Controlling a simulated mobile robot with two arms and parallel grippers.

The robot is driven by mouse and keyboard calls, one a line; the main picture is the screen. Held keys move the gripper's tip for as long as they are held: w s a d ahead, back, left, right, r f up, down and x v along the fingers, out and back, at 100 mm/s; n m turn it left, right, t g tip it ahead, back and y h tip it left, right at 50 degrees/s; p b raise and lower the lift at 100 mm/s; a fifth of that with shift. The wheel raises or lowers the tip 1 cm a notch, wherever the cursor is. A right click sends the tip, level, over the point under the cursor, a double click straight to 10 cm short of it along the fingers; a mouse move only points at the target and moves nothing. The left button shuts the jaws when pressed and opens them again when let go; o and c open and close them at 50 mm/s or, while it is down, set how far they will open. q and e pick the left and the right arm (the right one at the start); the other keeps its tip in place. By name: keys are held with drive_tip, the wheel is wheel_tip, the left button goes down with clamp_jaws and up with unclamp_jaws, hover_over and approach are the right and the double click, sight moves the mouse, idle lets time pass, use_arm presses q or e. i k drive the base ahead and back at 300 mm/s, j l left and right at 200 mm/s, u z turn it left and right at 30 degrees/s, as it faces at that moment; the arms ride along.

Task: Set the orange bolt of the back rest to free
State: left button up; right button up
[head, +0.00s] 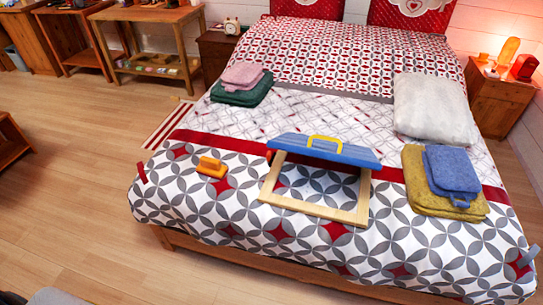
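A back rest lies on the front part of the bed. It has a pale wooden frame (315,208) and a blue panel (350,153) raised at a tilt over the frame's far side. A yellow handle (325,139) is on the panel's far edge. An orange piece (211,168), like a small block with a raised part, sits on the bedspread left of the frame and apart from it. It looks like the orange bolt, but its setting is too small to tell. Neither of my grippers is in view.
A blue folded cloth (451,170) on yellow towels (437,204) lies right of the frame. A white pillow (434,108) is behind them. Pink and green towels (241,93) lie at the bed's far left. The floor (80,190) left of the bed is clear.

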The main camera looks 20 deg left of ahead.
sight(270, 158)
drive_tip(key=i+j, duration=0.7)
